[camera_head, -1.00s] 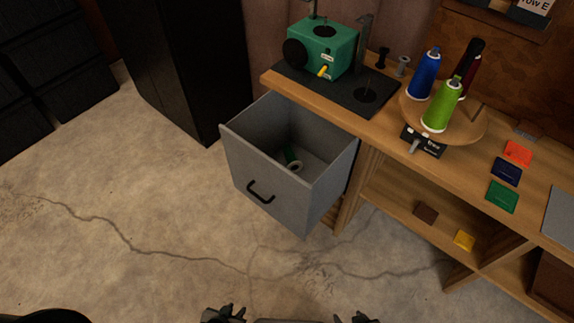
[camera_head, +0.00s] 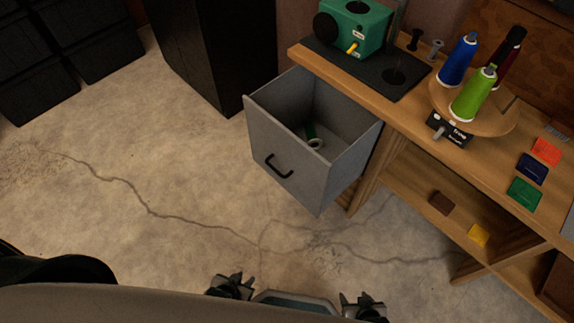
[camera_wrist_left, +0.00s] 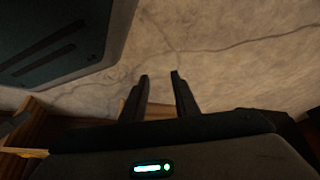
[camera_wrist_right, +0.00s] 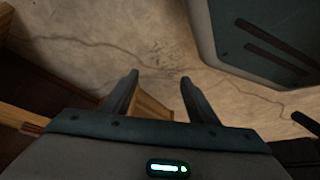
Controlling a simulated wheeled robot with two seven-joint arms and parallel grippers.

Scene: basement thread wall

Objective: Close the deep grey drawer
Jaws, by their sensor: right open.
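The deep grey drawer (camera_head: 290,165) is pulled well out of the wooden bench in the head view, with its front panel and black handle (camera_head: 279,167) facing the lower left. Inside lies a green and white spool (camera_head: 315,143). My left gripper (camera_head: 232,286) and my right gripper (camera_head: 362,306) are low at the bottom edge of the head view, apart from the drawer. In the right wrist view the right gripper (camera_wrist_right: 159,78) is open and empty.
The wooden bench (camera_head: 395,115) holds a green machine (camera_head: 355,25), a round stand with thread cones (camera_head: 472,95) and coloured cards (camera_head: 532,167). A black cabinet (camera_head: 195,50) stands behind the drawer. Cracked concrete floor (camera_head: 150,230) lies clear in front.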

